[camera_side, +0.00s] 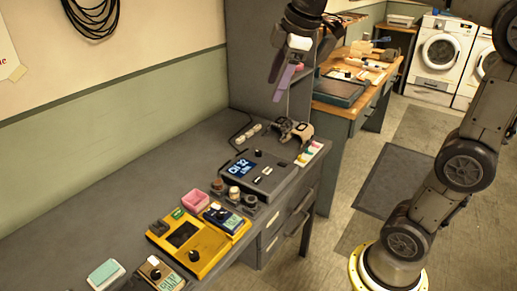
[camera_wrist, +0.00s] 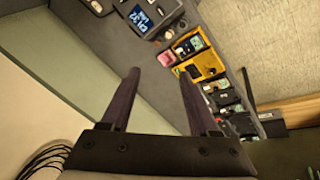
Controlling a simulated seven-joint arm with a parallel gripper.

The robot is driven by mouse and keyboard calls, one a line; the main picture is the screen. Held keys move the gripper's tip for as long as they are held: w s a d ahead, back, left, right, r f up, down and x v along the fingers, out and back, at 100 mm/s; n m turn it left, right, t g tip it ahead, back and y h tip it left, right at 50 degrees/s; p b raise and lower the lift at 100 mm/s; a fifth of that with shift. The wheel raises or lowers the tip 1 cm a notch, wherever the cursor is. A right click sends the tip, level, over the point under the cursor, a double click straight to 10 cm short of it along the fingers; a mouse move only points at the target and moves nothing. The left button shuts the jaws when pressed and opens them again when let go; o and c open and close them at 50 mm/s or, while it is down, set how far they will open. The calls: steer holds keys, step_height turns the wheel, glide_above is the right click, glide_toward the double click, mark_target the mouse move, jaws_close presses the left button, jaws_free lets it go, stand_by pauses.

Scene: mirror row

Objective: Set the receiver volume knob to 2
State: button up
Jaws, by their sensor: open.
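The dark receiver (camera_side: 270,178) with a lit blue display (camera_side: 243,169) sits at the far part of the grey bench. A small black knob (camera_side: 258,153) stands on its top; its setting is too small to read, and I cannot tell for sure that it is the volume knob. In the wrist view part of the receiver (camera_wrist: 155,28) shows at the top edge, partly cut off. My gripper (camera_side: 277,88) hangs well above the bench, beyond the receiver. Its two purple fingers are apart and empty, and they also show in the wrist view (camera_wrist: 158,74).
A yellow device (camera_side: 205,262), a pink container (camera_side: 196,200) and several small knobbed boxes line the bench nearer the side camera. Game controllers (camera_side: 292,131) lie behind the receiver. A grey upright panel (camera_side: 252,75) stands close beside my gripper.

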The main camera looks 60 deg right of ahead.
steer(key=w+d+f+n+g, duration=0.1)
steer(key=w+d+f, duration=0.2)
steer(key=w+d, duration=0.5)
steer(key=g, duration=0.3)
glide_above(259, 151)
step_height(259, 151, down, 19)
steer(key=shift+m+y, duration=0.3)
steer(key=shift+m, duration=0.1)
step_height(259, 151, down, 13)
steer(key=shift+a+r, duration=0.15)
steer(key=shift+r, duration=0.05)
jaws_close()
